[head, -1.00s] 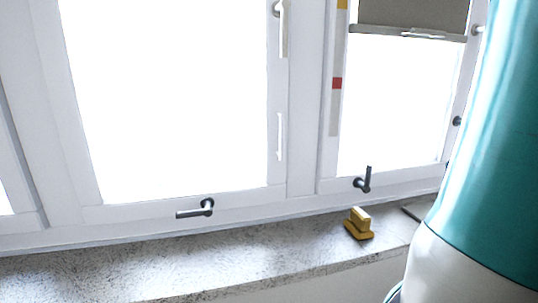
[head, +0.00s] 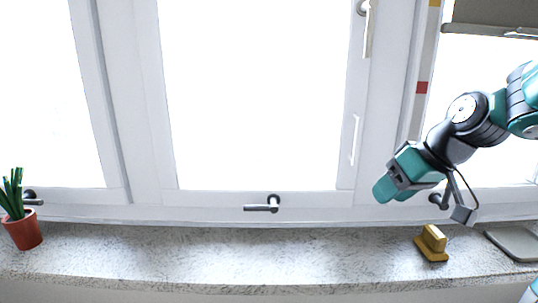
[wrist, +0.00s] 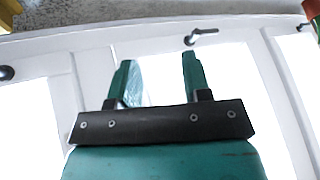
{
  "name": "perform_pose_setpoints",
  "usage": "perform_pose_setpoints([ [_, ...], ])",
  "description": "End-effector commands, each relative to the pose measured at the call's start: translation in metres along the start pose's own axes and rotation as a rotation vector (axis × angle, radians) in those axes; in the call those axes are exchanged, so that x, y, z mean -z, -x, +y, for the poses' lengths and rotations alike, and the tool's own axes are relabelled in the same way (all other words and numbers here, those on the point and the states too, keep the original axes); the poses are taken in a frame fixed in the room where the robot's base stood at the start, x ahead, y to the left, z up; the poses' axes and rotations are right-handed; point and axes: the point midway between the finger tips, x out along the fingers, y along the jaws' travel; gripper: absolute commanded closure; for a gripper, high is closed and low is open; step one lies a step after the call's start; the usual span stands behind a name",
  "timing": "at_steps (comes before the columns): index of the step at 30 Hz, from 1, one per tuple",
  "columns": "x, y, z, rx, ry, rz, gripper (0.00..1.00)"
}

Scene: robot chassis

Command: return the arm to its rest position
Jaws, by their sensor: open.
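My arm comes in from the right edge of the head view, held up in front of the window. My gripper (head: 384,190) points left and down, above the windowsill (head: 200,250) and up and left of the yellow block. In the wrist view its two teal fingers (wrist: 158,78) are spread apart. No object is clearly held between them. A pale bluish patch shows beside the left finger, and I cannot tell what it is.
A yellow block (head: 432,243) and a grey flat item (head: 515,243) lie on the right of the sill. A potted plant (head: 22,228) stands at the far left. A dark window handle (head: 262,205) sticks out mid-window. The sill's middle is clear.

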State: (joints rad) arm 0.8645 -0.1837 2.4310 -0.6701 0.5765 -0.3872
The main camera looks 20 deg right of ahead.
Motion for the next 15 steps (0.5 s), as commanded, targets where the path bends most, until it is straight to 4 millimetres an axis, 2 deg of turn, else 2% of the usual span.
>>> perform_pose_setpoints([
  [1, 0.0, -0.011, -0.03, 0.048, 0.054, -0.041, 0.56],
  [3, -0.005, -0.021, -0.066, 0.099, 0.113, -0.098, 0.56],
  [5, -0.014, -0.028, -0.095, 0.14, 0.162, -0.149, 0.56],
  [9, -0.043, -0.035, -0.159, 0.215, 0.286, -0.267, 0.56],
  [12, -0.068, -0.034, -0.194, 0.252, 0.37, -0.342, 0.56],
  [15, -0.091, -0.031, -0.217, 0.273, 0.44, -0.403, 0.56],
])
